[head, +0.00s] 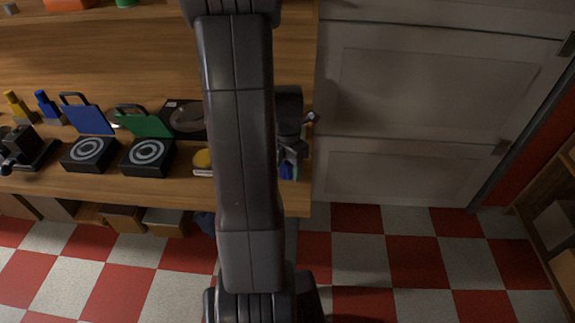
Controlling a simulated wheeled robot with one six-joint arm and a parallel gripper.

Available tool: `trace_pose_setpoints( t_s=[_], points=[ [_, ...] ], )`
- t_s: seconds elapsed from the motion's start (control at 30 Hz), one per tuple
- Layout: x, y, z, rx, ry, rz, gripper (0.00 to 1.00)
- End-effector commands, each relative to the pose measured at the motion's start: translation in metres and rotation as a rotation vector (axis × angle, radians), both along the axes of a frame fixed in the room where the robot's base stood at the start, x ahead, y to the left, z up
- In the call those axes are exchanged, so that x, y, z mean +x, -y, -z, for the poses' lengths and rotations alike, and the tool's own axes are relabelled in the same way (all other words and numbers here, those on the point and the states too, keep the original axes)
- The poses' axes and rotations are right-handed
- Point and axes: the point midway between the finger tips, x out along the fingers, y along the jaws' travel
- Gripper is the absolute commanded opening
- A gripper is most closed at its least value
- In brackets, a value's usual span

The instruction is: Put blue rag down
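My gripper (290,160) is partly hidden behind my own arm, over the right end of the wooden counter. A small blue patch (287,171) shows at its fingertips. It may be the blue rag, but too little shows to be sure. I cannot tell whether the fingers are closed on it or whether it touches the counter. Another dark blue thing (205,222) shows below the counter's front edge, partly behind my arm; I cannot tell what it is.
The wooden counter (60,187) holds two black boxes with ring marks, one with a blue lid (88,119) and one with a green lid (145,124). A yellow item (203,159) lies close to my arm. Boxes (163,221) stand below. A white door (420,110) and checkered floor lie right.

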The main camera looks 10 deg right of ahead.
Motion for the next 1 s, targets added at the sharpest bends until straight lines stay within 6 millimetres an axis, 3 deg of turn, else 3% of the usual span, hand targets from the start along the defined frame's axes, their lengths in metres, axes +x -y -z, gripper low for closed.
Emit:
trace_pose_setpoints(
  t_s=[0.1,0.5,1.0],
  points=[
    [0.0,0.0,0.0,0.0,0.0,0.0,0.76],
    [0.0,0.0,-0.01,0.0,0.002,0.0,0.76],
    [0.001,0.0,-0.107,-0.001,0.004,0.0,0.76]
  ],
)
